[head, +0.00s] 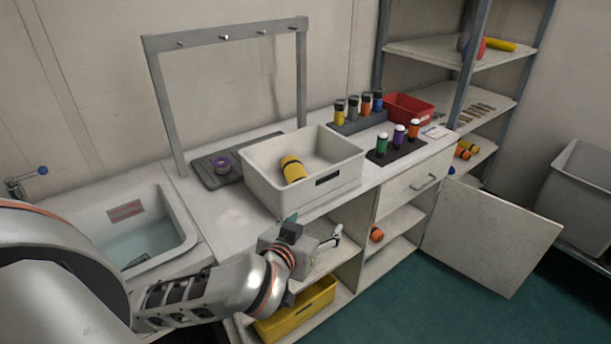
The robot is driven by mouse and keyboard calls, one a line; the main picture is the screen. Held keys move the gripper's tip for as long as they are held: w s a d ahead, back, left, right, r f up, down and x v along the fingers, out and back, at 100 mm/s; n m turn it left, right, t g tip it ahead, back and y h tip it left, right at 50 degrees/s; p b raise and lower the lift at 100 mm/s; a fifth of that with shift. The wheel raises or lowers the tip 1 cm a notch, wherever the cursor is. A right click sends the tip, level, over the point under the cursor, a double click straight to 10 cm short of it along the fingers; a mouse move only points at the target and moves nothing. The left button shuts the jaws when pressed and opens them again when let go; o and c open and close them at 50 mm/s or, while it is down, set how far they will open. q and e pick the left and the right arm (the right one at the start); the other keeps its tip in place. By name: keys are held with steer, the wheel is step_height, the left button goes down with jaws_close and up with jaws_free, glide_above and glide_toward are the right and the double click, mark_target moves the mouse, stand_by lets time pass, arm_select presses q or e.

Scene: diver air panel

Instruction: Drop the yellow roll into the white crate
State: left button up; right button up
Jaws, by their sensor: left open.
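The white crate (262,187) stands on the worktop with its open top up. A yellow roll (292,169) with dark bands is inside it, leaning at a tilt near the left part of the crate. No gripper touches the roll. My left gripper (314,232) is open and empty, in front of the crate and below its rim, near the counter's front edge. My right gripper is not in view.
A sink (125,227) is at left. A purple ring (222,164) lies on a dark mat under a grey hook frame. Several cylinders stand in dark racks beside a red bin (408,108). A cabinet door (490,236) hangs open; a yellow bin (297,311) sits below.

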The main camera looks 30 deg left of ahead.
arm_select(q)
steer(key=shift+s+d+f+m+h+b, duration=0.2)
steer(key=shift+s+f, duration=0.15)
steer(key=shift+f, duration=0.2)
steer(key=shift+s+d+f+m+h+b, duration=0.1)
steer(key=shift+s+f+b, duration=0.15)
steer(key=shift+f, duration=0.25)
steer(key=shift+s+d+f+m+h+b, duration=0.1)
steer(key=shift+s+f+b, duration=0.05)
steer(key=shift+s+f, duration=0.35)
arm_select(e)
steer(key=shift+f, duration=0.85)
arm_select(q)
steer(key=shift+w, duration=0.15)
